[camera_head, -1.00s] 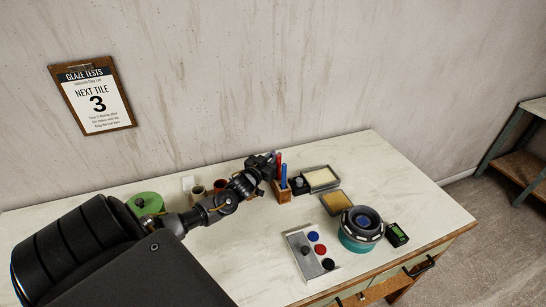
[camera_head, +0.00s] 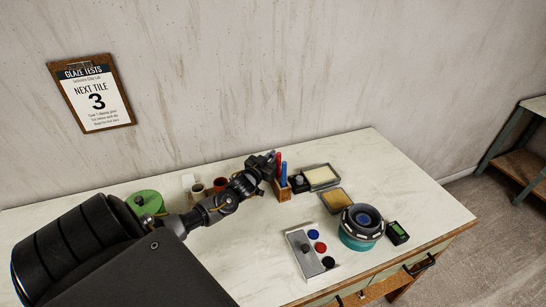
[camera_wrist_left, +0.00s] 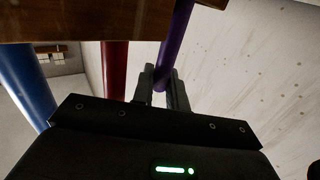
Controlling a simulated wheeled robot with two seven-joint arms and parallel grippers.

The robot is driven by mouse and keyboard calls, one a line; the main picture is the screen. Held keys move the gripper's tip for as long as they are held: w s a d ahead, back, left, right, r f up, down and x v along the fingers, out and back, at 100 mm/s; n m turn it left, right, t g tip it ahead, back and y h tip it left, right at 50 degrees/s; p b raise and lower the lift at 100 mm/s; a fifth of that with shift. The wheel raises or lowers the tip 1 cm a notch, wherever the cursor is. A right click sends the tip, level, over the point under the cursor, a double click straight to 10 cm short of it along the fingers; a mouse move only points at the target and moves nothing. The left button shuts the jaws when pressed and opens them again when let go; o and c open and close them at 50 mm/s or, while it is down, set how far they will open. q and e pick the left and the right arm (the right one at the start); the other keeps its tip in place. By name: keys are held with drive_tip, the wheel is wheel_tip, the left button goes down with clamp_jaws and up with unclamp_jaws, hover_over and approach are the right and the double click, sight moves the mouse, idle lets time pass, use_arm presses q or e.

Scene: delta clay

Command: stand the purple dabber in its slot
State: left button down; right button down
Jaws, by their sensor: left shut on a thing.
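My left gripper (camera_wrist_left: 163,88) is shut on the purple dabber (camera_wrist_left: 180,40) in the left wrist view. The dabber runs from the fingers to the top edge, across the side of the wooden block (camera_wrist_left: 80,22); I cannot tell whether its end is in a slot. In the head view, my left gripper (camera_head: 272,158) is at the back-left of the wooden block (camera_head: 284,192), and the purple dabber is too small to make out. A red dabber (camera_head: 278,166) and a blue dabber (camera_head: 284,174) stand upright in the block. My right gripper is not in view.
Right of the block are a small black jar (camera_head: 299,184), a cream-topped tray (camera_head: 321,176) and a yellow-brown pad (camera_head: 336,200). A metal tray (camera_head: 299,246) with coloured discs and a teal round device (camera_head: 356,240) are in front.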

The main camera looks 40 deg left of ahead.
use_arm(q)
drive_tip(key=c, duration=1.3)
unclamp_jaws()
drive_tip(key=shift+r, duration=0.1)
wheel_tip(320, 180, up, 7)
drive_tip(key=p, duration=0.6)
drive_tip(key=shift+p, duration=0.35)
